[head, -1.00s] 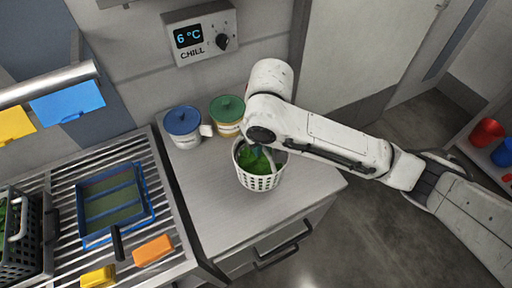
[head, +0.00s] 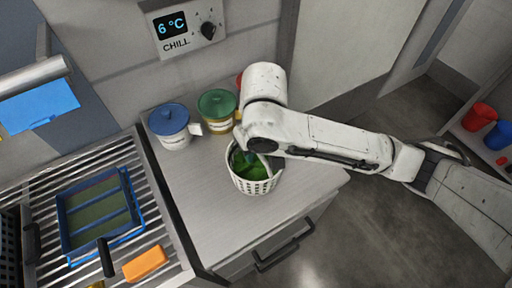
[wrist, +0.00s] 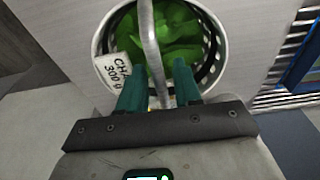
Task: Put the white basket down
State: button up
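The white basket (head: 256,186), slatted and filled with green leaves (head: 245,165), stands upright on the grey counter (head: 215,225); I see no gap below it. In the wrist view the basket (wrist: 222,45) shows from above, with its grey handle (wrist: 150,40) and a paper label (wrist: 113,70) reading "CH... 300 g". My gripper (wrist: 158,66) has its two teal fingers apart, one on each side of the handle, with space showing between fingers and handle. In the head view my arm hides most of the gripper.
A blue-lidded pot (head: 170,125) and a green-lidded pot (head: 217,108) stand behind the basket. A ribbed drainer (head: 165,215) with a blue tray (head: 125,178) and an orange block (head: 145,263) is at left. The counter in front of the basket is clear.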

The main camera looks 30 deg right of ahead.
jog(key=shift+o, duration=0.5)
jog(key=shift+r, duration=0.15)
notch_tip(320, 180, up, 12)
jog(key=s+p, duration=0.1)
jog(key=shift+s+p, duration=0.25)
jog(key=shift+p, duration=0.1)
jog(key=shift+s, duration=0.1)
